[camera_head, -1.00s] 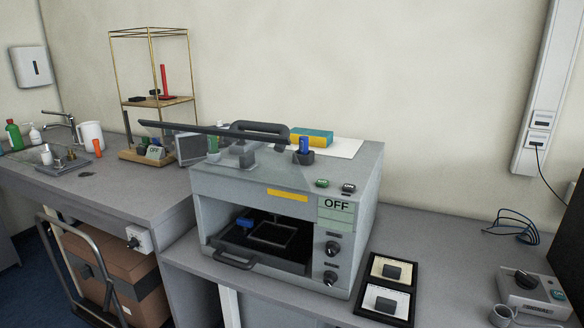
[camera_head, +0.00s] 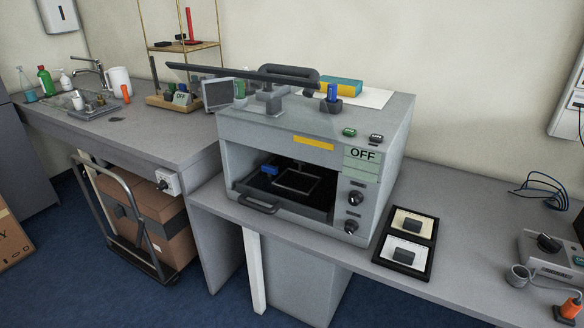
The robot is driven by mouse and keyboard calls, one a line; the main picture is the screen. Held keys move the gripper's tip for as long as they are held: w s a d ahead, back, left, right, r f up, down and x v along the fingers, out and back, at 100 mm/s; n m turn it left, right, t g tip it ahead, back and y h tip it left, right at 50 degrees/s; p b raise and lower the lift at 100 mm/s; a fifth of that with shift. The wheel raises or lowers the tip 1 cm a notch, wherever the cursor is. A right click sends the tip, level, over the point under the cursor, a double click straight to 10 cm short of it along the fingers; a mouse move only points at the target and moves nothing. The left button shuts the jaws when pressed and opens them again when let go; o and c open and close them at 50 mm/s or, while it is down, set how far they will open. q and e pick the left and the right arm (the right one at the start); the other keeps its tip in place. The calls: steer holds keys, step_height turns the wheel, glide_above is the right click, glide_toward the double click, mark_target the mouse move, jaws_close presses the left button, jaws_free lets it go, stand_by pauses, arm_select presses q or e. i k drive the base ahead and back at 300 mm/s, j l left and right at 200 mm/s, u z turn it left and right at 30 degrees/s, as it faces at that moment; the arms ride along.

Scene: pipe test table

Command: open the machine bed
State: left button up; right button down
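The grey machine (camera_head: 270,136) stands on the right-hand table, with an OFF label (camera_head: 363,154) on its front panel. Its front opening shows a dark machine bed (camera_head: 262,190) with a square frame (camera_head: 297,185) and a small blue block (camera_head: 269,169) on it. A dark handle (camera_head: 259,206) sticks out at the front of the bed. Another dark handle (camera_head: 289,73) and a long dark bar are on top of the machine. Neither of my grippers shows in the view.
A black tray (camera_head: 382,242) with two small dark blocks lies right of the machine. A cart with a cardboard box (camera_head: 150,212) stands below the left counter. A grey device with a knob (camera_head: 549,243) is at the far right. Floor in front is clear.

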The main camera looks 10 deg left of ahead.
mark_target(311, 192)
steer(key=i+j, duration=0.15)
steer(key=i, duration=0.2)
steer(key=i+j, duration=0.15)
steer(key=i, duration=0.25)
steer(key=i+j+z, duration=0.1)
steer(key=i, duration=0.25)
steer(key=j, duration=0.1)
